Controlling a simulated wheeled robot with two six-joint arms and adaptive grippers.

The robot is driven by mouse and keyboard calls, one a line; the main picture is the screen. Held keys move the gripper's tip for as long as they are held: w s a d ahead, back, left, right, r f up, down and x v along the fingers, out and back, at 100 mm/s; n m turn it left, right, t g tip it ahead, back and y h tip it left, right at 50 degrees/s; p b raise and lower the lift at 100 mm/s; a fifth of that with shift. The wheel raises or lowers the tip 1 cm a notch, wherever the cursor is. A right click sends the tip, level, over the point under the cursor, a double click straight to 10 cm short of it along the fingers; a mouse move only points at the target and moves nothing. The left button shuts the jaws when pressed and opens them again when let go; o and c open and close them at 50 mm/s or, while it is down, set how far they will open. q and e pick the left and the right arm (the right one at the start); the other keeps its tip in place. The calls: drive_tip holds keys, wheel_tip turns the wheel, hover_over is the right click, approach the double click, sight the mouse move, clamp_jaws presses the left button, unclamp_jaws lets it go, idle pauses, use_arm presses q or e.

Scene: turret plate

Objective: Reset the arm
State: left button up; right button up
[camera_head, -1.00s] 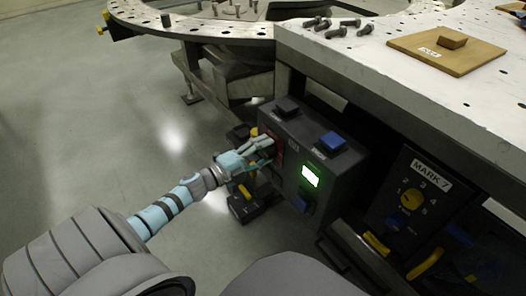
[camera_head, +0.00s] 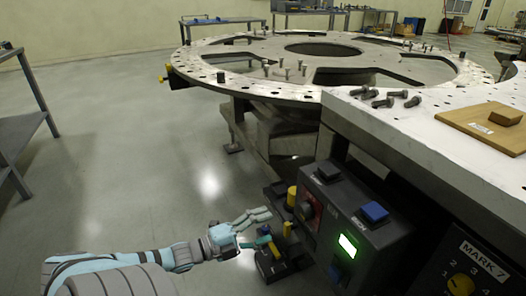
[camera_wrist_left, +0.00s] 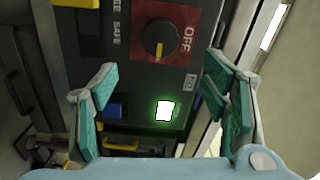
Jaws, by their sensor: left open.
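My left gripper (camera_head: 272,228) is open and empty, just left of the dark control box (camera_head: 372,264), apart from its front face. In the left wrist view the open fingers (camera_wrist_left: 160,78) frame the box's face. That face has a black rotary knob (camera_wrist_left: 159,39) with a yellow mark on a red plate marked OFF (camera_wrist_left: 188,38). It also has a lit green-white display (camera_wrist_left: 165,111) and a blue button (camera_wrist_left: 118,108). In the head view the knob (camera_head: 307,210) sits right of my fingers. My right gripper is out of view.
A large round turret plate (camera_head: 225,60) stands behind. A white work table (camera_head: 440,135) on the right bears bolts (camera_head: 383,102) and a wooden board (camera_head: 480,123). A MARK 7 panel (camera_head: 483,258) sits below it. Yellow-and-black items (camera_head: 270,262) lie beyond my fingers.

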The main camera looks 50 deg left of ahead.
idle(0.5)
use_arm(q)
drive_tip(key=s+a+f+n+g+y+p, duration=0.2)
drive_tip(key=s+a+f+n+y+p, duration=0.1)
drive_tip(key=a+f+n+y+p, duration=0.3)
drive_tip(key=s+d+f+n+g+y+p, duration=0.2)
drive_tip(key=s+d+f+n+g+p, duration=0.1)
drive_tip(key=s+f+n+g+p, duration=0.65)
drive_tip(key=s+d+f+n+g+h+p, duration=0.1)
drive_tip(key=s+d+f+n+g+p, duration=0.1)
drive_tip(key=s+d, duration=0.6)
drive_tip(key=s+d+f+n+g+h+p, duration=0.1)
drive_tip(key=s+d+f+n+g+p, duration=0.1)
drive_tip(key=s+d, duration=0.6)
drive_tip(key=s+f+p, duration=0.1)
drive_tip(key=s+p, duration=0.1)
drive_tip(key=s, duration=0.1)
drive_tip(key=shift+s+f, duration=0.35)
drive_tip(key=shift+f, duration=0.05)
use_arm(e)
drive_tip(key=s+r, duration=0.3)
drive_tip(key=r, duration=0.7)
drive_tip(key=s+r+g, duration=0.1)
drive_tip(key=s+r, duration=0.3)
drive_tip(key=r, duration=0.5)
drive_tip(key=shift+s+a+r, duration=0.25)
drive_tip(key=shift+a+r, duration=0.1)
use_arm(q)
drive_tip(key=shift+g, duration=0.25)
